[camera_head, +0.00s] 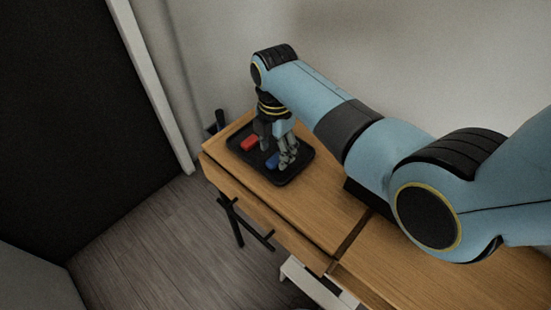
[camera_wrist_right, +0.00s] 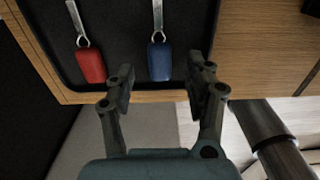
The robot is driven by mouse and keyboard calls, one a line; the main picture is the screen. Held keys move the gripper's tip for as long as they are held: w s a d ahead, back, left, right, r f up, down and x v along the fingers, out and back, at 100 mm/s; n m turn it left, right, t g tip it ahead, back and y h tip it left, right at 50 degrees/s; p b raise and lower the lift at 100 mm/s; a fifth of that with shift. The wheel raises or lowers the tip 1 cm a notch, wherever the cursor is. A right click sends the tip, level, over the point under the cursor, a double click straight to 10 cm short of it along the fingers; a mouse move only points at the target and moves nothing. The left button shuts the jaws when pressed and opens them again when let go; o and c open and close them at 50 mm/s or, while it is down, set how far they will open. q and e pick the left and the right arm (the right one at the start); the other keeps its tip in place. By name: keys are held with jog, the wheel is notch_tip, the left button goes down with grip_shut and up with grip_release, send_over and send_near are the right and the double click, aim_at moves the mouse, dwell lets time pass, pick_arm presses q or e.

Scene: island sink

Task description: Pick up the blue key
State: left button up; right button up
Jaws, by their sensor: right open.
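The blue key (camera_head: 272,160) lies in a black tray (camera_head: 291,174) on the wooden surface, partly hidden by my right gripper in the head view. In the right wrist view the blue key (camera_wrist_right: 160,61) shows its blue head toward me and its grey metal shaft pointing away. My right gripper (camera_head: 279,161) is over the tray. In the right wrist view the right gripper (camera_wrist_right: 161,82) is open, with its fingertips apart on either side of the blue head's near end; nothing is held. I cannot tell its height above the key. My left gripper is not in view.
A red key (camera_wrist_right: 91,65) lies in the tray to the left of the blue one; it also shows in the head view (camera_head: 250,143). The tray's raised rim is close around the keys. The wooden counter (camera_head: 300,213) is clear in front of the tray. A wall stands behind.

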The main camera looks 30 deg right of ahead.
notch_tip(320, 180, down, 2)
jog(key=shift+f, duration=0.25)
grip_shut()
jog(key=shift+r, duration=0.15)
